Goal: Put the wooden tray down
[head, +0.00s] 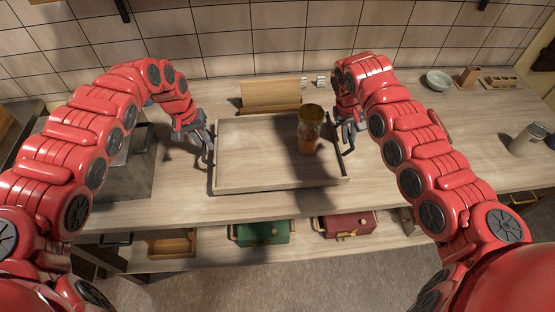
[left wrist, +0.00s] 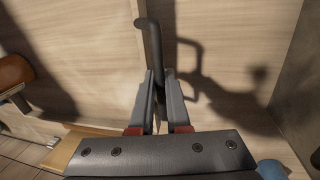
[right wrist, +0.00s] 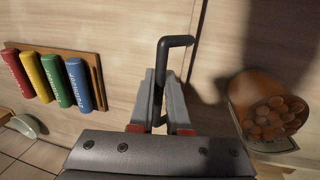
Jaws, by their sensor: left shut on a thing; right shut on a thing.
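The wooden tray (head: 250,185) is a light, shallow rectangle in the middle of the head view, over the counter. It looks about level; I cannot tell whether its underside touches the counter. A jar with a dark top and orange-brown contents (head: 306,140) stands on its right half. My left gripper (head: 207,145) is shut on the tray's left dark handle, which also shows in the left wrist view (left wrist: 152,45). My right gripper (head: 349,133) is shut on the right dark handle, seen in the right wrist view (right wrist: 164,55). The jar also shows there (right wrist: 266,110).
The wooden counter (head: 180,205) has its front edge just before the tray. A wooden stand (head: 270,93) is behind it. A grey box (head: 125,170) is at left. A green bowl (head: 438,81) and metal cup (head: 527,140) are at right. Coloured cylinders (right wrist: 50,75) show in the right wrist view.

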